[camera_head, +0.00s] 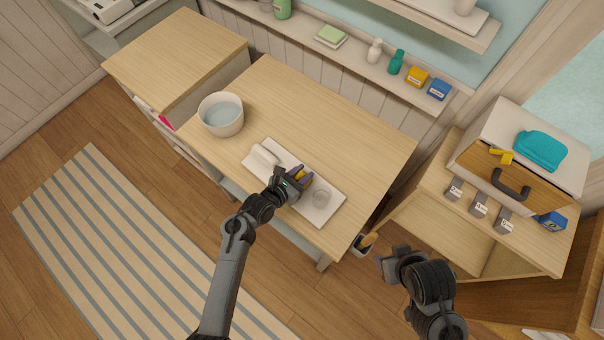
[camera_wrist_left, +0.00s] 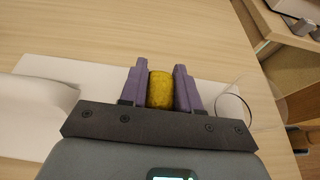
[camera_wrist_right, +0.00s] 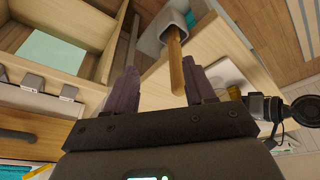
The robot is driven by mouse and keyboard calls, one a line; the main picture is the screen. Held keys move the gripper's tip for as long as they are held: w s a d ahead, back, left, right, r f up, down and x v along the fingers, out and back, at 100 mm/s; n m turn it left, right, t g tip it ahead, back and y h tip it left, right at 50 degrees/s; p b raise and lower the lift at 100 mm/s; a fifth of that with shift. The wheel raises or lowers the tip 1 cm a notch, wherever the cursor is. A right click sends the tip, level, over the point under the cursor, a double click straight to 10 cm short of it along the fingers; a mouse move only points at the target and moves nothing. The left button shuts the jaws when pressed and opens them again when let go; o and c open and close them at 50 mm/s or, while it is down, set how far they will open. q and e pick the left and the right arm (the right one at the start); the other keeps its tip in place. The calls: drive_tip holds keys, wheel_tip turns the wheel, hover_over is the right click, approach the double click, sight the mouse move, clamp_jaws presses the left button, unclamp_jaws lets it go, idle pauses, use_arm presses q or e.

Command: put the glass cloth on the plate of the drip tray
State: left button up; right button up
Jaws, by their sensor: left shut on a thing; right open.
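My left gripper (camera_head: 300,178) is shut on a small yellow roll (camera_wrist_left: 160,90), which stands between its purple fingers in the left wrist view. The roll may be the glass cloth; I cannot tell for sure. It is over the white drip tray (camera_head: 323,210) on the wooden table; contact with the plate cannot be judged. A white rounded bundle (camera_head: 264,155) lies at the tray's left end, and a clear glass (camera_head: 320,198) is at its right end. My right gripper (camera_head: 393,257) is open and empty, away from the tray, beyond the table's right end.
A white bowl (camera_head: 221,114) stands on the table's left. A grey holder with a wooden handle (camera_wrist_right: 176,62) is by the table's right end. A drawer box (camera_head: 505,180) with a teal cloth (camera_head: 540,150) stands on the right unit. The table's middle back is clear.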

use_arm(q)
drive_tip(key=shift+f, duration=0.15)
drive_tip(key=o, duration=1)
drive_tip(key=shift+o, duration=0.2)
